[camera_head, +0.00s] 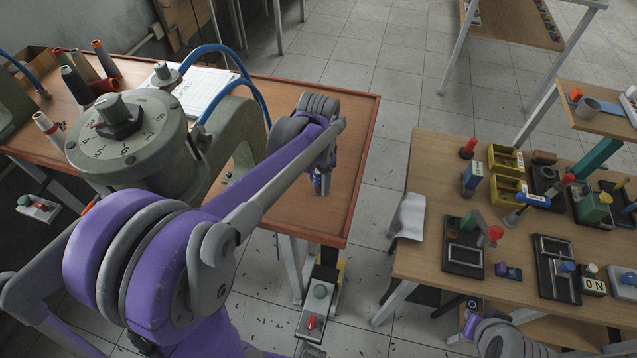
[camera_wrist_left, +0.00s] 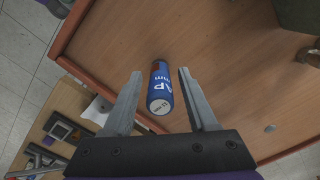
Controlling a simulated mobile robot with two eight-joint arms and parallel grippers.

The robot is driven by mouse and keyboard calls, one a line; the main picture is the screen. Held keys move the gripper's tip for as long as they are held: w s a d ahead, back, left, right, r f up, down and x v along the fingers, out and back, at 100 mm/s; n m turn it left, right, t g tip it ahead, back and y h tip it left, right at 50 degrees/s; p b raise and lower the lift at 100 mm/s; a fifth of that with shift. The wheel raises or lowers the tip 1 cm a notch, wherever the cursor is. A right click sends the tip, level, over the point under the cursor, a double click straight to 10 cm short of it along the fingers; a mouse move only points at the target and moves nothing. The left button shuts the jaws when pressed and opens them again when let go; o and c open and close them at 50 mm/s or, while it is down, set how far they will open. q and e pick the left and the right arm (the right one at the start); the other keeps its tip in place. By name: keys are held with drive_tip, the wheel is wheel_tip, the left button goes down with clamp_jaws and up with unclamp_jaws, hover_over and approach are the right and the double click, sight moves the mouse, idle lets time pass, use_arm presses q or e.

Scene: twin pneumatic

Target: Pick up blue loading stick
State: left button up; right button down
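The blue loading stick (camera_wrist_left: 160,92) is a short blue cylinder with white lettering, a pale round end and a reddish patch near its far end. In the left wrist view it stands over the brown tabletop, between the two grey fingers of my left gripper (camera_wrist_left: 159,74). The fingers are open, with a visible gap on each side of the stick. In the head view my left arm reaches over the right part of the brown table (camera_head: 348,190); a small bit of blue (camera_head: 317,182) shows under its wrist. My right gripper is out of view; only part of my right arm shows at the lower right.
A large grey-green machine (camera_head: 130,140) with a round dial top and blue hose stands on the same table, left of my wrist. Coloured spools (camera_head: 104,58) and a paper sheet (camera_head: 205,90) lie behind it. A second table (camera_head: 430,150) at right holds several fixtures; a floor gap separates them.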

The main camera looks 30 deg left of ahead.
use_arm(q)
clamp_jaws()
wheel_tip(320, 180, up, 10)
drive_tip(key=shift+r, duration=0.1)
drive_tip(key=shift+c, duration=2.3)
unclamp_jaws()
clamp_jaws()
drive_tip(key=shift+s+f, duration=0.1)
drive_tip(key=shift+f, duration=0.1)
